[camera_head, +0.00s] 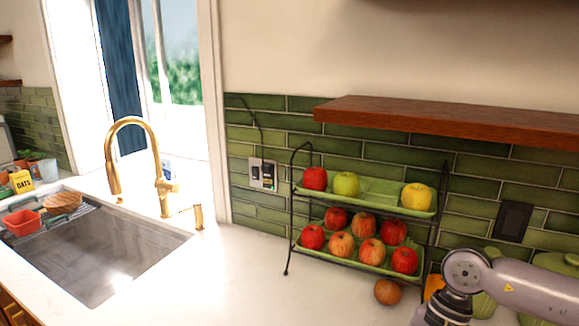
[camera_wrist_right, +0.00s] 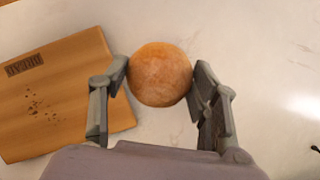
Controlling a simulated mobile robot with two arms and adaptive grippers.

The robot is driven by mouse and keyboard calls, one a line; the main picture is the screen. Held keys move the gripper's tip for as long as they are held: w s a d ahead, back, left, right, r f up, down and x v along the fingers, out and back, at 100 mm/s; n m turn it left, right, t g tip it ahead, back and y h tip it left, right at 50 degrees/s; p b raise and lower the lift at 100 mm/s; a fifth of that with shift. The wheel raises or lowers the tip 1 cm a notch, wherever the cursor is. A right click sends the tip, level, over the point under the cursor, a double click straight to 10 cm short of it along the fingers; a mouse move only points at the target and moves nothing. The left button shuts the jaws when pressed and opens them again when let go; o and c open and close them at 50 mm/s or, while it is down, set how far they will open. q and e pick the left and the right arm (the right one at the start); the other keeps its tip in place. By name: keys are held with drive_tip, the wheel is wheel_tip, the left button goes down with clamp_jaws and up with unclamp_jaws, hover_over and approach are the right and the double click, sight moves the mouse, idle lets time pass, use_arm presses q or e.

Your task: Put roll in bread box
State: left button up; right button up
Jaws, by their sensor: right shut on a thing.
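The roll (camera_wrist_right: 160,75) is round and golden brown in the right wrist view. My right gripper (camera_wrist_right: 161,80) is shut on it, with one finger against each side. A light wooden bread box (camera_wrist_right: 75,90) marked BREAD lies to the left of the roll, over the pale counter. The roll is beside the box in the picture, not over it; its height above the counter is unclear. In the head view my right arm comes in at the lower right, and its fingertips and the bread box are out of frame. My left gripper is in neither view.
A two-tier wire rack with green trays (camera_head: 349,252) of apples stands against the green tiles. A small brown round item (camera_head: 388,291) sits before it. A sink (camera_head: 110,255) with a gold faucet (camera_head: 130,125) is at left. The counter between (camera_head: 235,285) is clear.

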drive_tip(key=n, duration=0.2)
drive_tip(key=s+n+g+h, duration=0.1)
drive_tip(key=n, duration=0.1)
drive_tip(key=s+a+f+n+h, duration=0.1)
drive_tip(key=n, duration=0.2)
drive_tip(key=shift+s+g, duration=0.2)
drive_tip(key=shift+g, duration=0.1)
drive_tip(key=n, duration=0.1)
drive_tip(key=s+n+h, duration=0.1)
drive_tip(key=n, duration=0.1)
drive_tip(key=shift+s+a+f+h, duration=0.1)
drive_tip(key=shift+a+f+h, duration=0.1)
drive_tip(key=shift+h, duration=0.1)
drive_tip(key=shift+d+r, duration=0.1)
drive_tip(key=shift+r, duration=0.05)
idle(0.3)
idle(0.8)
